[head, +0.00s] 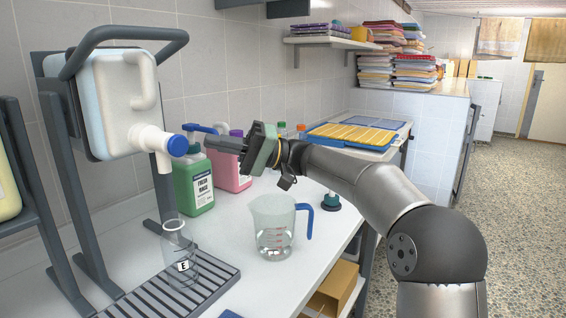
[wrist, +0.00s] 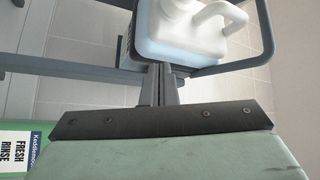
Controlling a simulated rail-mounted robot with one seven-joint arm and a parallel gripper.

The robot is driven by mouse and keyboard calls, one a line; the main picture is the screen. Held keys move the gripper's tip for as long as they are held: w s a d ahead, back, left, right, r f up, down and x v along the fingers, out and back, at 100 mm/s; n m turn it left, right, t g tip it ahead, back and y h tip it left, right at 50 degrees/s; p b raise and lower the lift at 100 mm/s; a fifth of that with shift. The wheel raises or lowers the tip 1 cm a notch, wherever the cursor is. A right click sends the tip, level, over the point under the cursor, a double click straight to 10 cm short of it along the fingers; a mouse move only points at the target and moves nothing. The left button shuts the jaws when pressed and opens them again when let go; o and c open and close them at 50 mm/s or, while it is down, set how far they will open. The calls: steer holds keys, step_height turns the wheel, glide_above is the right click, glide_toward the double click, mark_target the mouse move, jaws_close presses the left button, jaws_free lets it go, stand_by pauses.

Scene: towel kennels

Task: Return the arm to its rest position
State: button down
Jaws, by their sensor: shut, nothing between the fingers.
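My arm reaches in from the right of the head view and holds my gripper (head: 212,142) above the white counter (head: 225,265). The gripper points left toward the white jerrycan (head: 120,90) on its tilting stand. Its fingers are shut and empty. In the wrist view my gripper (wrist: 162,68) shows as two dark fingers close together, with the white jerrycan (wrist: 185,40) beyond them. In the head view the gripper is above the green bottle (head: 195,182) and the pink bottle (head: 230,170); whether it touches anything there I cannot tell.
A measuring jug (head: 273,232) with a blue handle and clear liquid stands below my arm. A glass flask (head: 179,255) marked E stands on the slatted drain rack (head: 200,290). A blue tray with yellow cloths (head: 350,134) lies farther back. The floor (head: 510,210) at right is clear.

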steer(key=s+d+f+m+t+h+p, duration=0.2)
steer(key=s+m+h+p, duration=0.1)
steer(key=s+h+p, duration=0.3)
steer(key=s+d+f+m+t+h+p, duration=0.25)
steer(key=s+h+p, duration=0.2)
steer(key=p, duration=0.25)
steer(key=s+d+f+m+t+h+p, duration=0.1)
steer(key=s+d+h+p, duration=0.3)
steer(key=s+d+p, duration=0.3)
steer(key=s+d+f+m+t+h+p, duration=0.1)
steer(key=s+d+h+p, duration=0.4)
steer(key=s+d, duration=0.6)
steer(key=d+f+p, duration=0.1)
steer(key=d+p, duration=0.1)
steer(key=d, duration=0.2)
steer(key=shift+s+f, duration=0.2)
steer(key=shift+f, duration=0.05)
